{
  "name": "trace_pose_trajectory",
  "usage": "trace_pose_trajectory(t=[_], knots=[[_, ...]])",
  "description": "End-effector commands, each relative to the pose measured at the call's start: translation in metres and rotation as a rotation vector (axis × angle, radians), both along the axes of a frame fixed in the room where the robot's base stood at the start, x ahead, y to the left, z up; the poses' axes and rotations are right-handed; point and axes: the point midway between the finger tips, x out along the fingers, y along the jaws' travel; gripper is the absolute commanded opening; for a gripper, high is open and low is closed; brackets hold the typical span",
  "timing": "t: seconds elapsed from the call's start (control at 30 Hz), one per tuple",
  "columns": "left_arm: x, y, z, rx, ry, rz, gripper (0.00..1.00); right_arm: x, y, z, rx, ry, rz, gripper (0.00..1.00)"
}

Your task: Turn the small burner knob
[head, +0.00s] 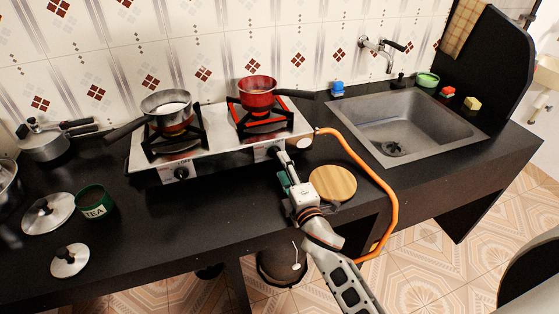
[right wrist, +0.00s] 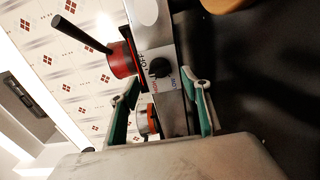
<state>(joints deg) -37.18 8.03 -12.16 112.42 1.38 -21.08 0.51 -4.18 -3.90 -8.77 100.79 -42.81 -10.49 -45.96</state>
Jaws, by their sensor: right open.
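The two-burner stove (head: 215,150) stands on the black counter, with a knob on its front panel below each burner. The left knob (head: 181,173) is in plain sight. The other knob is mostly hidden behind my right gripper (head: 282,165) in the head view. In the right wrist view this dark round knob (right wrist: 160,67) sits on the metal panel, with printed marks around it. My right gripper (right wrist: 161,76) is open, its teal-padded fingers spread to either side of the knob in the picture. I cannot tell whether they touch it. My left gripper is not in view.
A silver pan (head: 167,104) sits on the left burner and a red pan (head: 258,92) on the right one. An orange hose (head: 374,178) loops right of my arm. A round wooden board (head: 333,183) lies close beside my gripper. The front-left counter holds lids and a green tin (head: 94,202).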

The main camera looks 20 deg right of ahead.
Motion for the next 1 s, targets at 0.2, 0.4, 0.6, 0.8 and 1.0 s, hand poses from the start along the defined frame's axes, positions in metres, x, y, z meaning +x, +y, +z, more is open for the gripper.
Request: trace_pose_trajectory(t=[0.2,0.4,0.6,0.8,1.0], knots=[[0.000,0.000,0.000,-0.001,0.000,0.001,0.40,-0.044,-0.002,0.000,0.001,0.002,0.000,0.47],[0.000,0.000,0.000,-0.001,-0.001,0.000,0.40,-0.066,-0.002,0.000,0.001,0.001,-0.001,0.47],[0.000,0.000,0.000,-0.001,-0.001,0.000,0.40,-0.072,-0.002,0.001,0.001,-0.001,0.000,0.47],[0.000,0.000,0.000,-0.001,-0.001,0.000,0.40,-0.072,-0.002,0.001,0.001,-0.001,0.000,0.47],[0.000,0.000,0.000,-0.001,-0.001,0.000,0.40,-0.071,-0.002,0.001,0.001,0.000,0.000,0.47]])
